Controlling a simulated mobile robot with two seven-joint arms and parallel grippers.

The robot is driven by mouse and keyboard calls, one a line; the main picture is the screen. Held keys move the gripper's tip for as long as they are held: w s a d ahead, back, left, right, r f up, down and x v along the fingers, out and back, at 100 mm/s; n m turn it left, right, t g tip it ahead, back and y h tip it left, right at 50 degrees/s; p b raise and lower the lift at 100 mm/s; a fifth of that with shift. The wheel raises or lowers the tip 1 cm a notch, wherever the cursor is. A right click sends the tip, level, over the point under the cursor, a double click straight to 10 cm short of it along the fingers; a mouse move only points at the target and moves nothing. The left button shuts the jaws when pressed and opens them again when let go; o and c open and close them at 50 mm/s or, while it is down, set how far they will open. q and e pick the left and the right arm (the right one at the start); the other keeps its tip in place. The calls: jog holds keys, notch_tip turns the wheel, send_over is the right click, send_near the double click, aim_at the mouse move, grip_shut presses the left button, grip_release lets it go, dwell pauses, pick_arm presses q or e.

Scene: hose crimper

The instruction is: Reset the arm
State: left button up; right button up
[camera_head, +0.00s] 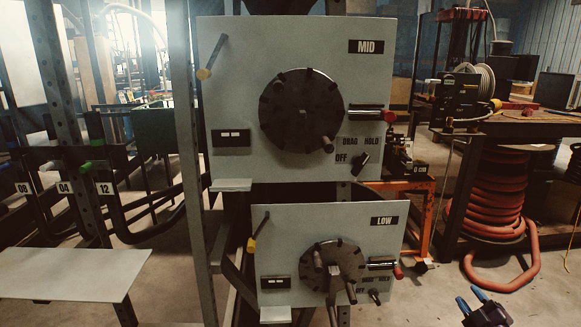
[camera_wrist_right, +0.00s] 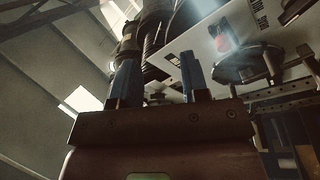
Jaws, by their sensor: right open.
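My right gripper (camera_head: 470,299) is at the bottom right of the head view, in front of the shop floor, right of the panels and apart from them. Its two blue fingers are spread and empty. In the right wrist view the gripper (camera_wrist_right: 158,80) points upward, with nothing between its fingers. The MID panel (camera_head: 235,75) has a dark round dial (camera_head: 290,110) and a DRAG/HOLD/OFF knob (camera_head: 361,161). The LOW panel (camera_head: 290,230) below has a smaller dial (camera_head: 322,251) with several protruding pegs. My left gripper is not in view.
An orange hose coil (camera_head: 490,200) stands under a workbench (camera_head: 515,128) at the right. A pale tabletop (camera_head: 70,272) is at the lower left, below a rack with numbered tags (camera_head: 64,188). Bare floor (camera_head: 430,300) lies between the LOW panel and my right gripper.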

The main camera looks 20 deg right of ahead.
jog(key=s+a+f+g+y, duration=0.2)
jog(key=s+a+f+g, duration=0.15)
jog(key=s+a, duration=0.85)
jog(key=s+a+f+g+y, duration=0.25)
jog(key=s+a+g, duration=0.25)
jog(key=s+a, duration=0.7)
jog(key=shift+s+a+r+m+h, duration=0.65)
jog(key=shift+s+a+r+m, duration=0.4)
jog(key=shift+s+a+m, duration=3.25)
pick_arm(q)
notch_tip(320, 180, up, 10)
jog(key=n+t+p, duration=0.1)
jog(key=p, duration=1.3)
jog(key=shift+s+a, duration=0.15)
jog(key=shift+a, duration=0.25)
pick_arm(e)
notch_tip(320, 180, up, 10)
jog(key=s+a, duration=0.1)
jog(key=shift+s+a, duration=0.15)
jog(key=shift+a, duration=0.1)
